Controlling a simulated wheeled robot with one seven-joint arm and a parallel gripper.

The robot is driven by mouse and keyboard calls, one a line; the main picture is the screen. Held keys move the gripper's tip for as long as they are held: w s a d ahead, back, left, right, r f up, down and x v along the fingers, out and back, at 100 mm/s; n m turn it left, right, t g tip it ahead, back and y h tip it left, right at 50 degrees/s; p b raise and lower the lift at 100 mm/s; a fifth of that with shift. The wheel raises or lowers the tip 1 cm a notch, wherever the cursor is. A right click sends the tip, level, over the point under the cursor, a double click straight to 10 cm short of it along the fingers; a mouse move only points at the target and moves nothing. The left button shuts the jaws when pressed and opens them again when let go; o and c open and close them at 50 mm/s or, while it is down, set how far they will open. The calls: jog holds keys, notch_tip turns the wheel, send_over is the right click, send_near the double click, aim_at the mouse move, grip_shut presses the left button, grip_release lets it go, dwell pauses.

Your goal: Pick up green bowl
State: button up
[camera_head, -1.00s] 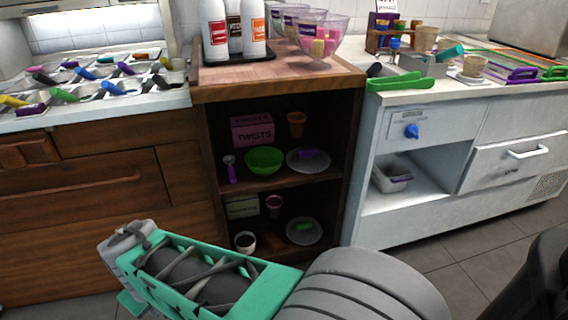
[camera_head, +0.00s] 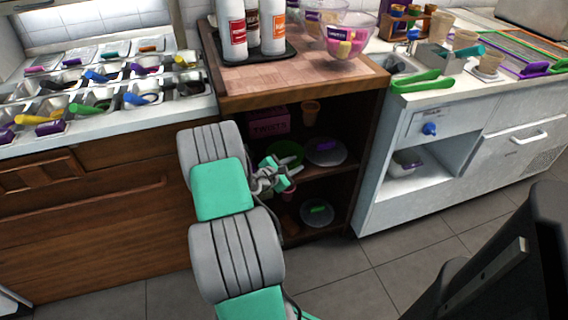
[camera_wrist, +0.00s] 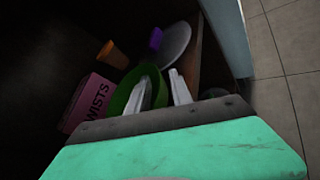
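The green bowl (camera_head: 287,147) sits on the upper shelf inside the brown cabinet, partly hidden behind my gripper. In the wrist view the bowl (camera_wrist: 151,70) is just ahead of the fingers. My gripper (camera_head: 288,166) is at the shelf opening, in front of the bowl. In the wrist view my gripper (camera_wrist: 160,90) has its two pale fingers apart. The left finger overlaps the bowl's inside and the right one lies by its right rim. Nothing is seen clamped between them; contact with the rim cannot be told.
A pink TWISTS box (camera_wrist: 90,102) is left of the bowl. An orange cup (camera_wrist: 112,55) stands behind it. A plate (camera_head: 325,152) with a purple item is to the right. The cabinet's wooden top (camera_head: 300,82) is above, and a lower shelf holds another plate (camera_head: 317,212).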

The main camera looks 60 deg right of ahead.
jog(key=shift+s+d+f, duration=0.1)
jog(key=shift+d+f, duration=0.1)
jog(key=shift+d, duration=0.4)
jog(key=shift+c, duration=0.3)
grip_shut()
jog(key=shift+a, duration=0.1)
dwell(0.5)
